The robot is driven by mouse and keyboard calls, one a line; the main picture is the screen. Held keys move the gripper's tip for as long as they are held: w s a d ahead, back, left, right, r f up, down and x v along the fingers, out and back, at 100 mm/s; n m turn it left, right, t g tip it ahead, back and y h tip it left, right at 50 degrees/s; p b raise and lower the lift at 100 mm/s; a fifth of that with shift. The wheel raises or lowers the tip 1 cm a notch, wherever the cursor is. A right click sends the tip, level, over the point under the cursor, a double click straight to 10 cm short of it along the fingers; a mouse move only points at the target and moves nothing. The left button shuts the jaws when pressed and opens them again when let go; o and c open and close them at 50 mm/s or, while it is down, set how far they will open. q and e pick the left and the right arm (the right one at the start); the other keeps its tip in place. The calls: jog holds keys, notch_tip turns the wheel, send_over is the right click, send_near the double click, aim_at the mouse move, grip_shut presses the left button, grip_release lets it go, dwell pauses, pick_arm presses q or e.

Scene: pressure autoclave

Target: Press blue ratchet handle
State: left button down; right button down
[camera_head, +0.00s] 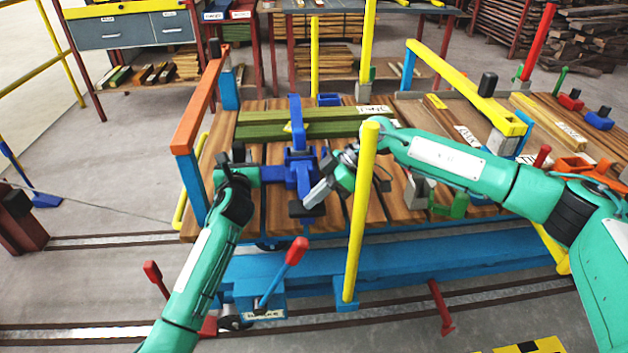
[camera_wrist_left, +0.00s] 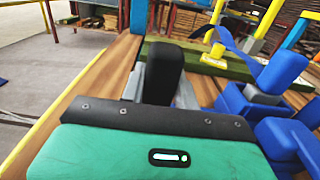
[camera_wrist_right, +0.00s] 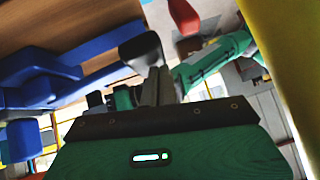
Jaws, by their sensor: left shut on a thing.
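The blue ratchet (camera_head: 301,165) stands on the wooden deck between my grippers. An upright blue arm rises from its back and a blue bar extends left. A dark knob (camera_head: 304,209) is at its near side; it also shows in the right wrist view (camera_wrist_right: 140,52). My left gripper (camera_head: 237,160) is at the left of the ratchet, its grey fingers shut around a black grip (camera_wrist_left: 163,75). What the grip joins is hidden. My right gripper (camera_head: 320,193) is close beside the dark knob, its fingers together; I cannot tell whether they touch the knob.
A yellow post (camera_head: 360,215) stands upright in front of my right forearm. An orange rail (camera_head: 200,100) borders the deck's left side and a yellow rail (camera_head: 465,85) stands at the back right. Green beams (camera_head: 340,122) lie behind the ratchet. A red-tipped lever (camera_head: 296,251) is below.

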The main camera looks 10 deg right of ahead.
jog(key=shift+s+f, duration=0.2)
jog(key=shift+f, duration=0.15)
jog(key=shift+d, duration=0.1)
jog(key=v, duration=1.2)
jog(key=shift+w+r, duration=0.2)
dwell(0.3)
